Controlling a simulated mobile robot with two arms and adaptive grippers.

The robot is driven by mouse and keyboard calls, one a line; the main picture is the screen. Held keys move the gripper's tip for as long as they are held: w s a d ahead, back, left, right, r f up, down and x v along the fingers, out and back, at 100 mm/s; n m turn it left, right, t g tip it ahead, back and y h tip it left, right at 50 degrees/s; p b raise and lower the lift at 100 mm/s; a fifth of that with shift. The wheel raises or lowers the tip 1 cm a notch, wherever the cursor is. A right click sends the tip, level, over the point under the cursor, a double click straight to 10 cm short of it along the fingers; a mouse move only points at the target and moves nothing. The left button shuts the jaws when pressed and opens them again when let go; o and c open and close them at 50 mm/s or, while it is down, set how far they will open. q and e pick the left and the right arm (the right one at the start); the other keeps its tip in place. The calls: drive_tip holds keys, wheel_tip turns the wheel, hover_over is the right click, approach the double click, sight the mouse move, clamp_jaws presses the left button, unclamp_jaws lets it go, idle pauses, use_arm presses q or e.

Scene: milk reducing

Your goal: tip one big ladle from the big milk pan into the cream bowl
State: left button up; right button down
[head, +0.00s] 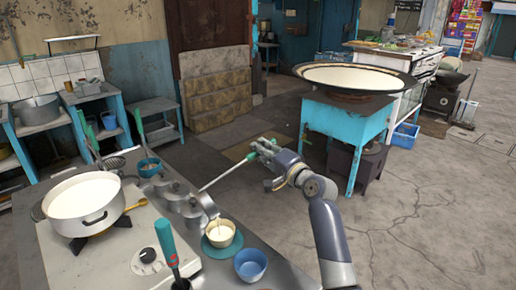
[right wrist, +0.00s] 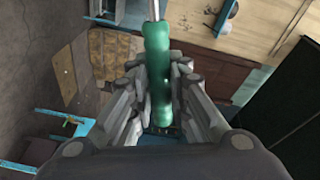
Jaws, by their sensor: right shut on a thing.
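My right gripper (head: 264,150) is shut on the green handle (right wrist: 158,75) of a big ladle. The ladle's thin metal shaft (head: 226,174) slopes down to the left over the counter. Its metal cup (head: 208,204) is tilted just above the cream bowl (head: 220,238). A thin pale streak shows between the cup and the bowl, and white liquid is visible in the bowl. The bowl stands on a green saucer (head: 207,250). The big milk pan (head: 400,84), wide and full of white milk, sits on a blue stand at the back right. My left gripper is not in view.
A white pot of milk (head: 103,215) stands on the stove at left. A blue bowl (head: 250,266) is beside the saucer. A teal-handled utensil (head: 166,240) stands upright at the front. Open floor (head: 420,220) lies to the right.

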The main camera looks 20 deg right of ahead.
drive_tip(key=f, duration=0.1)
drive_tip(key=d+f+m+b, duration=0.1)
drive_tip(key=f, duration=0.1)
drive_tip(key=d+f+m+b, duration=0.1)
drive_tip(key=shift+w+f, duration=0.25)
drive_tip(key=shift+f, duration=0.15)
idle(0.4)
